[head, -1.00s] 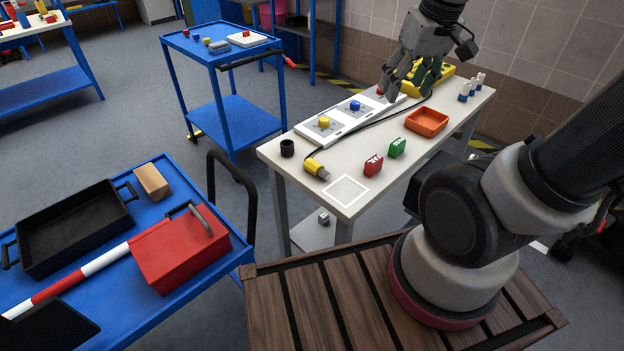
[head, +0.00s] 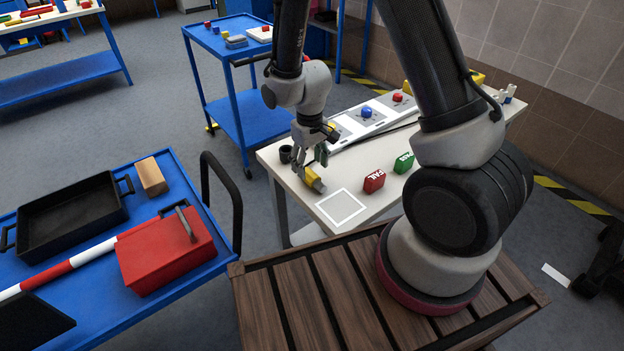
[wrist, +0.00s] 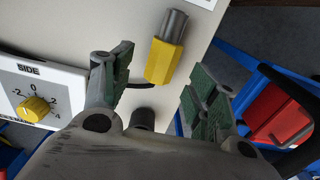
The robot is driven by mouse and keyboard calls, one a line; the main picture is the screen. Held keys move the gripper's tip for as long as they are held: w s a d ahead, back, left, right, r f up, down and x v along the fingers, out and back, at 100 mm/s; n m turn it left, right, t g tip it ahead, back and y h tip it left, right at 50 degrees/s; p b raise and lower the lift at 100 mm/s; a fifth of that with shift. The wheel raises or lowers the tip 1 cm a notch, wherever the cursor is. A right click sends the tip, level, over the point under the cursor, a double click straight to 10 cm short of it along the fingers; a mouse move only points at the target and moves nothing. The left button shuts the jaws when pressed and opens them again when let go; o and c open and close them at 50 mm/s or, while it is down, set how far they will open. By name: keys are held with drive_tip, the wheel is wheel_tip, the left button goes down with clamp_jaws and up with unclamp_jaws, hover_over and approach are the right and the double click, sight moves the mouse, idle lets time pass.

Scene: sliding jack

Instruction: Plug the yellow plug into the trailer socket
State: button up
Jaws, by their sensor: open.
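The yellow plug (head: 311,182) with its grey metal end lies on the white table near its front left edge. In the wrist view the plug (wrist: 164,60) lies between and beyond the spread fingertips, its grey end pointing away, a black cable at its rear. My gripper (head: 311,168) is open just above it, fingers pointing down; it also shows in the wrist view (wrist: 160,72). I cannot tell whether the fingers touch the plug. A black round cup-like piece (head: 285,154) stands left of the plug; I cannot tell whether it is the trailer socket.
A white control panel with knobs (head: 366,118) runs along the table's back. A red FAIL block (head: 374,181) and a green block (head: 403,162) stand right of the plug. A white-outlined square (head: 341,207) is empty. A blue cart (head: 180,180) stands at left.

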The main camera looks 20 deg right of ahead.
sight(310, 173)
wheel_tip(310, 173, down, 4)
drive_tip(key=shift+s+f, duration=0.15)
drive_tip(key=shift+f, duration=0.05)
drive_tip(key=c, duration=1.1)
drive_tip(key=shift+c, duration=0.2)
drive_tip(key=shift+r, duration=0.1)
drive_tip(key=r, duration=1)
drive_tip(key=shift+w+a, duration=0.15)
drive_tip(key=shift+w, duration=0.2)
drive_tip(key=w+d+m, duration=0.1)
drive_tip(key=w+d, duration=0.1)
drive_tip(key=w+d+f+m, duration=0.1)
drive_tip(key=w+d, duration=0.2)
drive_tip(key=w+d+m, duration=0.1)
drive_tip(key=w+d, duration=0.1)
drive_tip(key=d, duration=0.1)
drive_tip(key=shift+w+d+f+m, duration=0.2)
drive_tip(key=shift+w+f+m, duration=0.05)
drive_tip(key=shift+m, duration=0.05)
